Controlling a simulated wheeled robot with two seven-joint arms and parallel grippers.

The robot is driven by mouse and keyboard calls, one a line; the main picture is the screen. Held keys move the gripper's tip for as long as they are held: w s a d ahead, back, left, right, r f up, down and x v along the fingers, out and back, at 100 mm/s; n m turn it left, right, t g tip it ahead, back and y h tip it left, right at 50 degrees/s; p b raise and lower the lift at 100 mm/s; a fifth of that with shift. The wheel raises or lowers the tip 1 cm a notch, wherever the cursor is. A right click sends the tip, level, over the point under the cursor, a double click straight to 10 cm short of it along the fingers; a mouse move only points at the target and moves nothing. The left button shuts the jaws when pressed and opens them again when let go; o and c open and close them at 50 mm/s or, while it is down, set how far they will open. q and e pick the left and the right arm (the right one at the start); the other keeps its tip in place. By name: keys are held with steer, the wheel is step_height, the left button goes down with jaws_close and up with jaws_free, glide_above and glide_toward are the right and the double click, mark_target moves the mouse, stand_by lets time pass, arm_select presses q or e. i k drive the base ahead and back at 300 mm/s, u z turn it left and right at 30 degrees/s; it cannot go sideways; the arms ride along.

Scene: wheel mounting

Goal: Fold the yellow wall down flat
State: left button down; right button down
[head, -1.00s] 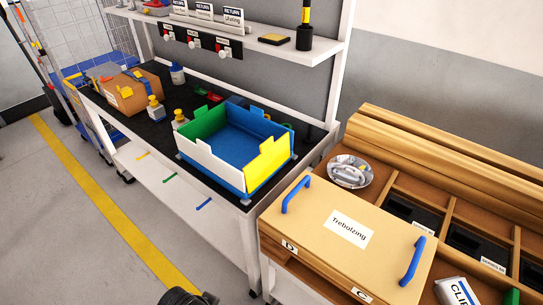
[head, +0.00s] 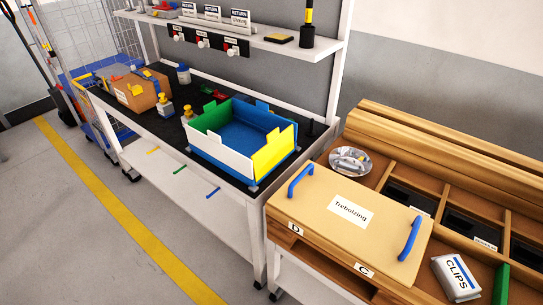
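The yellow wall (head: 273,152) stands upright at the right end of a blue box (head: 237,136) on the dark-topped workbench. The box also has a white wall (head: 218,155) at its front, a green wall (head: 206,118) at its left end and a blue wall at its back, all upright. Neither of my grippers shows in the head view.
A wooden unit (head: 345,230) with blue handles, a metal bowl (head: 350,160) and a CLIPS pack (head: 456,278) stands right of the workbench. A cardboard box (head: 140,90) and small bottles (head: 165,105) are left of the blue box. A shelf (head: 270,42) runs above. Grey floor lies in front.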

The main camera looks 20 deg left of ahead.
mark_target(278, 145)
steer(key=k, duration=0.95)
steer(key=u, duration=0.85)
steer(key=i, duration=1.65)
steer(key=z, duration=0.9)
